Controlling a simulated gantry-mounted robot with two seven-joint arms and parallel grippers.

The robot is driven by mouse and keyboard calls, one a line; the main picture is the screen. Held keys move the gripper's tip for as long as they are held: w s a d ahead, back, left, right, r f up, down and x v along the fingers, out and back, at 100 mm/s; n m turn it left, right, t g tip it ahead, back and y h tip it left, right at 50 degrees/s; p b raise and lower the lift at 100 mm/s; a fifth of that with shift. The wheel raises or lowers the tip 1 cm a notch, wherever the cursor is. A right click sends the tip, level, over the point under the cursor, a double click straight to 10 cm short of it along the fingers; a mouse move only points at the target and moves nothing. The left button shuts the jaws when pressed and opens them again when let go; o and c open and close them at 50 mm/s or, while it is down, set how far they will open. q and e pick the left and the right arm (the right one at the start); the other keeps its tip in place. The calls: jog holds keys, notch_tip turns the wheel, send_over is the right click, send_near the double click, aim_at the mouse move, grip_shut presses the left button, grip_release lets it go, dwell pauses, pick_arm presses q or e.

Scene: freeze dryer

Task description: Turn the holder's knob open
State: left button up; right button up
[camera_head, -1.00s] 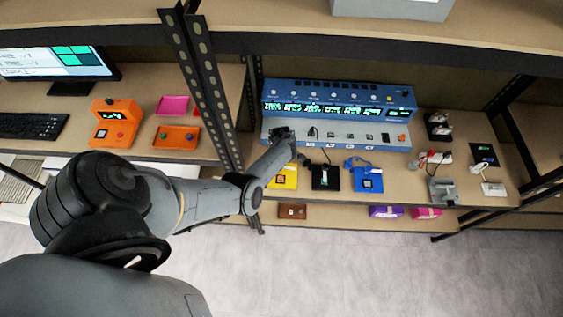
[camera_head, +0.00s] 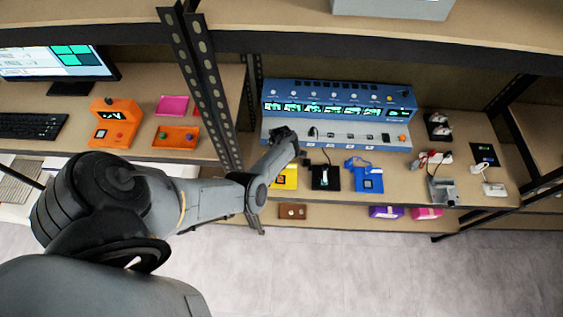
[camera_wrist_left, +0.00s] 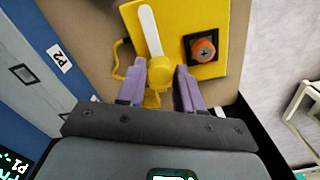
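The yellow holder (camera_head: 291,184) lies on the shelf in front of the blue instrument, partly behind my left arm. The left wrist view shows its yellow plate (camera_wrist_left: 180,17), an orange knob (camera_wrist_left: 203,50) with a dark cross on a black square, and a white lever (camera_wrist_left: 150,30) ending at a round yellow hub (camera_wrist_left: 160,71). My left gripper (camera_wrist_left: 169,68) is open, its two purple fingers on either side of the hub. I cannot tell whether they touch it. The orange knob is outside the fingers, to the right. My right gripper is in neither view.
The blue instrument (camera_head: 337,97) with lit screens stands behind the holder. A black holder (camera_head: 326,178) and a blue holder (camera_head: 369,180) are to its right, with thin cables.

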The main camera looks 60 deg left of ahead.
pick_arm(q)
jog(key=o, duration=0.3)
jog(key=shift+r, duration=0.1)
jog(key=shift+r+p, duration=0.35)
jog(key=shift+r, duration=0.25)
notch_tip(320, 180, up, 10)
jog(key=p, duration=0.2)
jog(key=shift+f+p, duration=0.25)
jog(key=shift+p, duration=0.15)
